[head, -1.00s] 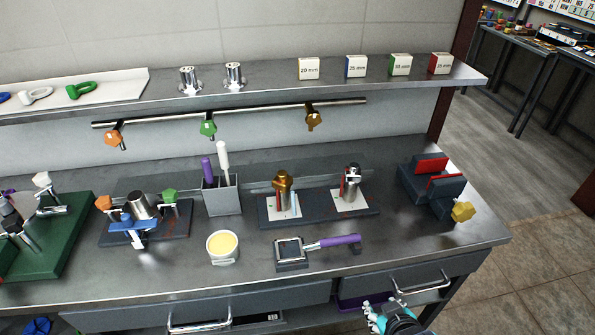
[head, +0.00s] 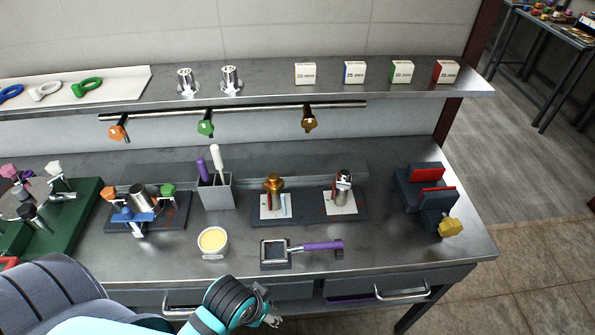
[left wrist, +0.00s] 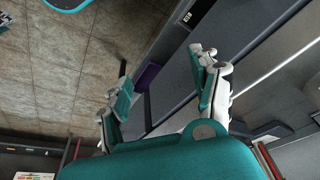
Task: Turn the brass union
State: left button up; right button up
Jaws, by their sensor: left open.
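The brass union (head: 274,184) stands upright on a white plate on the dark base block, in the middle of the bench. A similar silver fitting (head: 343,188) with a red part stands to its right on the same base. My left gripper (head: 270,314) is at the bottom of the head view, in front of the bench edge, well short of the union and empty. In the left wrist view its two teal-and-white fingers (left wrist: 165,88) are spread apart with nothing between them. The union does not show there. My right gripper is out of view.
A cup of yellow contents (head: 213,242) and a purple-handled tool (head: 322,246) lie between the bench edge and the union. A grey holder (head: 216,190) stands to its left, a dark vise (head: 425,195) to the right. A shelf (head: 265,84) and rail overhang behind.

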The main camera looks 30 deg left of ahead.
pick_arm(q)
jog(key=w+d+r+m+t, duration=0.1)
jog(key=w+r+m+t, duration=0.3)
jog(key=w+r+t, duration=1.35)
jog(key=w+d+r+m+h, duration=0.3)
jog(key=r+m+h, duration=0.1)
jog(key=r, duration=0.3)
jog(key=w+d+r+m+g+h, duration=0.1)
jog(key=w+d+r+m+h, duration=0.25)
jog(key=r, duration=0.45)
jog(key=w+d+r+m+h, duration=0.2)
jog(key=d+r+m+h, duration=0.25)
jog(key=r, duration=0.25)
jog(key=s+d+r+m+g+h, duration=0.1)
jog(key=s+d+m+g+h, duration=0.2)
jog(key=d+m+g+h, duration=0.7)
jog(key=m+g+y, duration=1)
jog(key=y, duration=1.2)
send_over(273, 176)
notch_tip(273, 176, down, 10)
notch_tip(273, 176, down, 17)
jog(key=p, duration=0.5)
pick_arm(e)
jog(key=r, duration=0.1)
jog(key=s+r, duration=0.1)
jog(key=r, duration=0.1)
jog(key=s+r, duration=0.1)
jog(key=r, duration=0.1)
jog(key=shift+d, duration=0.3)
